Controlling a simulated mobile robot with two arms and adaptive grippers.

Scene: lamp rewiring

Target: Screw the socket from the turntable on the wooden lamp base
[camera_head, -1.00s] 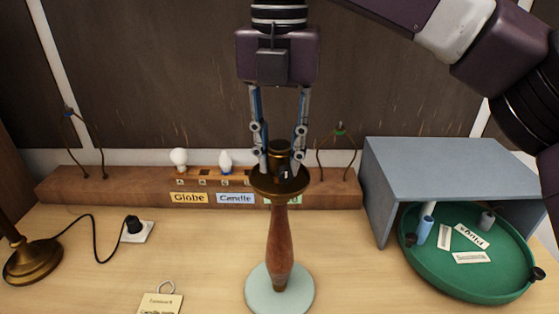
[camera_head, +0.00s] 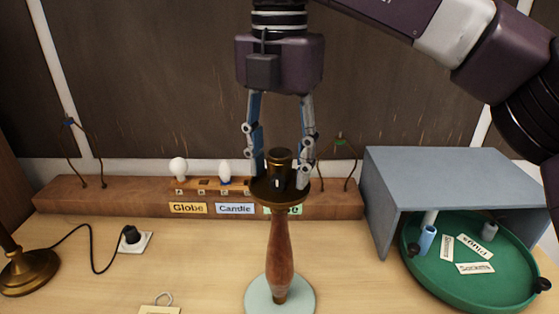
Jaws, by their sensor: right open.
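The wooden lamp base (camera_head: 280,246) stands upright on a pale round foot (camera_head: 262,296) in the middle of the table. A dark brass disc (camera_head: 266,197) tops its stem. A dark brass socket (camera_head: 280,160) sits upright on that disc; I cannot tell how tightly it is seated. My right gripper (camera_head: 281,180) points down over it, open, one finger on each side of the socket. The green turntable (camera_head: 450,282) is at the right under a grey cover, with several cards and small cylinders on it. My left gripper is not in view.
A grey box-like cover (camera_head: 450,175) stands over part of the turntable. A wooden rack (camera_head: 110,199) with bulbs and labels runs along the back. A brass lamp (camera_head: 27,268), its cord and a wall-type outlet (camera_head: 134,241) are at left. A tag (camera_head: 160,309) lies in front.

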